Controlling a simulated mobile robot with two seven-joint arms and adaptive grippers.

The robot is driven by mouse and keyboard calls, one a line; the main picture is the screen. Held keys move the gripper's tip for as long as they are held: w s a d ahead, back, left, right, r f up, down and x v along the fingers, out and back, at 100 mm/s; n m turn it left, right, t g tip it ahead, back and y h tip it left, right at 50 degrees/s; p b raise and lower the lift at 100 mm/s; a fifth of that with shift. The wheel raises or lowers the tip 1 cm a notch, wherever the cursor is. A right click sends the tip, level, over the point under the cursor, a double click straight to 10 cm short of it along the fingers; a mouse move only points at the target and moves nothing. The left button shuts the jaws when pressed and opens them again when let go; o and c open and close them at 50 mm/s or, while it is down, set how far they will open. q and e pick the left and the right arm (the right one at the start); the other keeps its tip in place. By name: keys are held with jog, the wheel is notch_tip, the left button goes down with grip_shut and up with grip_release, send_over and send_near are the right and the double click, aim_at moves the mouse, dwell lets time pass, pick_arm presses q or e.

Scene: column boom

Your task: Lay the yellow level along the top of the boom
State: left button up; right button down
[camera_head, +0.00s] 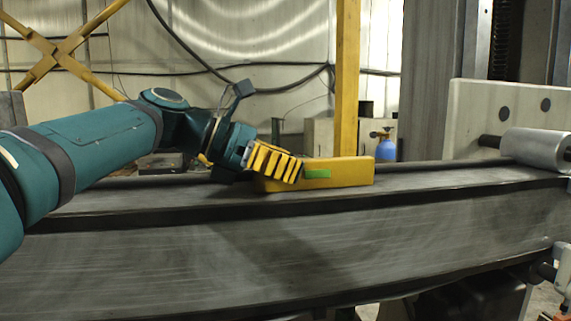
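The yellow level (345,172) is a block with a green patch on its side. It lies lengthwise along the top of the grey boom (435,179), roughly parallel to its front edge, and seems to rest on it. My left gripper (279,168) has ribbed yellow fingers. They overlap the level's left end from the front and hide part of it. Only the near finger side shows clearly, so I cannot tell whether the fingers grip the level or stand around it. My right gripper is not in view.
A grey roller (537,149) and a pale plate (466,117) stand at the boom's right end. A yellow post (347,75) and a blue bottle (386,149) are behind the boom. The boom top right of the level is clear up to the roller.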

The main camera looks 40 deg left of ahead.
pick_arm(q)
jog(key=shift+a, duration=0.1)
jog(key=v, duration=1.2)
jog(key=shift+w, duration=0.1)
jog(key=x, duration=1.2)
jog(key=shift+r, duration=0.2)
